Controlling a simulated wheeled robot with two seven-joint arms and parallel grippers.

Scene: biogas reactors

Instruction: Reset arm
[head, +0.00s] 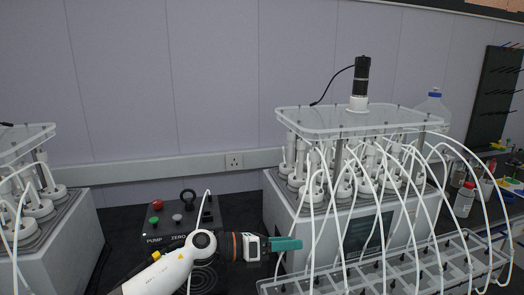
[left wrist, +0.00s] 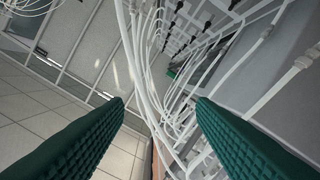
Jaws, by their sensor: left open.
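My left arm comes in from the lower left in the head view. Its gripper (head: 286,244), with green fingers, is in front of the reactor unit (head: 272,205) in the middle, beside the white tubes. In the left wrist view the two green ribbed fingers (left wrist: 160,100) are wide apart with nothing held between them. White tubes (left wrist: 137,60) show beyond and between the fingertips; I cannot tell whether any touch them. My right gripper does not show.
A control box (head: 180,217) with a red and a green button stands behind my left arm. A grey rack (head: 400,275) with tubes runs along the front right. Another reactor unit (head: 70,245) is at the left.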

